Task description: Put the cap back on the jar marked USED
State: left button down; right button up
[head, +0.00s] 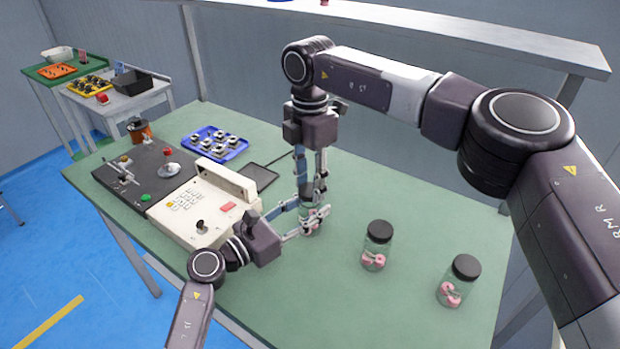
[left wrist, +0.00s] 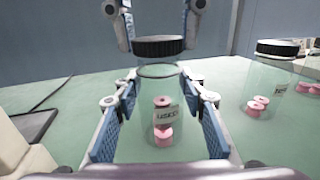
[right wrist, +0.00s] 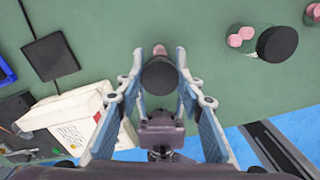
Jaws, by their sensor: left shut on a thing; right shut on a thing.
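The jar marked USED (left wrist: 160,112) is clear glass and stands upright on the green table with pink spools inside. My left gripper (left wrist: 164,95) is shut around its sides; in the head view the jar is mostly hidden by fingers. The black cap (left wrist: 158,46) is level just above the jar's open mouth, with a narrow gap below it in the left wrist view. My right gripper (head: 313,190) is shut on the cap from above. The cap also shows between its fingers in the right wrist view (right wrist: 160,75).
Two capped jars with pink spools stand to the right, a nearer one (head: 451,281) and another (head: 377,246). The cream and black winder (head: 190,205) is left of my left gripper. A blue tray of parts (head: 215,144) and a dark flat pad (head: 261,177) lie behind.

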jog(key=shift+f, duration=0.55)
dwell(0.5)
jog(key=m, duration=0.9)
jog(key=shift+m, duration=0.4)
jog(key=m, duration=0.4)
jog(key=o, duration=0.7)
jog(key=shift+c, duration=0.2)
